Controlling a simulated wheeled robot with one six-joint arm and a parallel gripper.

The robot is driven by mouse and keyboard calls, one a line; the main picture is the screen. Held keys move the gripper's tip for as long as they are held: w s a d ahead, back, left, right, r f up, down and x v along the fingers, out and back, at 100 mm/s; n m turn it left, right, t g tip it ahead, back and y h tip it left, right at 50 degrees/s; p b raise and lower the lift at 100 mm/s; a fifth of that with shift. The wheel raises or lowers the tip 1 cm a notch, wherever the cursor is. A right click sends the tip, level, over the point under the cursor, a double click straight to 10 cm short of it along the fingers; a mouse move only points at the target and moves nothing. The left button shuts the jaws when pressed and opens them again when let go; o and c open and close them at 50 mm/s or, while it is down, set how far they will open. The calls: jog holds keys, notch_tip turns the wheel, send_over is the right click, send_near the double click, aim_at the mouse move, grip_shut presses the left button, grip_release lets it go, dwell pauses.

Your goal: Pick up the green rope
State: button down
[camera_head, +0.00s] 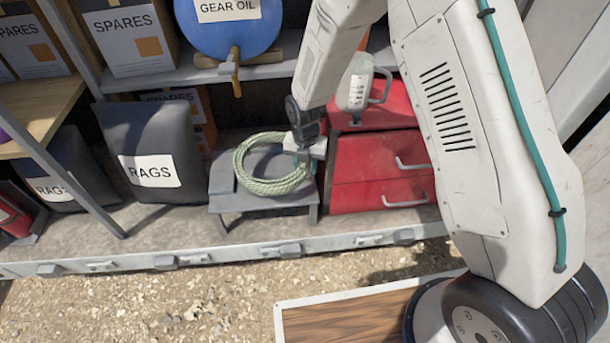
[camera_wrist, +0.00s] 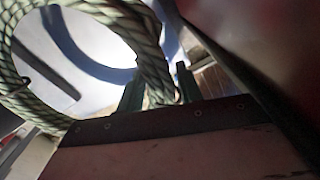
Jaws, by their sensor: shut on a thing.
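The green rope (camera_head: 247,181) is a coiled pale-green loop. In the head view it is tilted over a small grey stool (camera_head: 226,203) on the lower shelf, its near side resting at or just above the stool top; I cannot tell which. My gripper (camera_head: 303,157) reaches in from above right and is shut on the right side of the coil. In the wrist view the rope (camera_wrist: 88,98) fills the upper left, and my gripper's fingers (camera_wrist: 160,88) close around its right strand. The fingertips are partly hidden by the rope.
A red drawer cabinet (camera_head: 378,160) stands right of the stool, with a pale jug (camera_head: 355,88) on top. A black RAGS bag (camera_head: 152,150) stands to the left. A blue GEAR OIL drum (camera_head: 225,30) sits on the shelf above. Gravelly ground (camera_head: 190,300) lies in front.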

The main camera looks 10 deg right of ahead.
notch_tip(320, 180, up, 10)
jog(key=shift+r, duration=0.15)
dwell(0.3)
jog(key=shift+s, duration=0.1)
dwell(0.8)
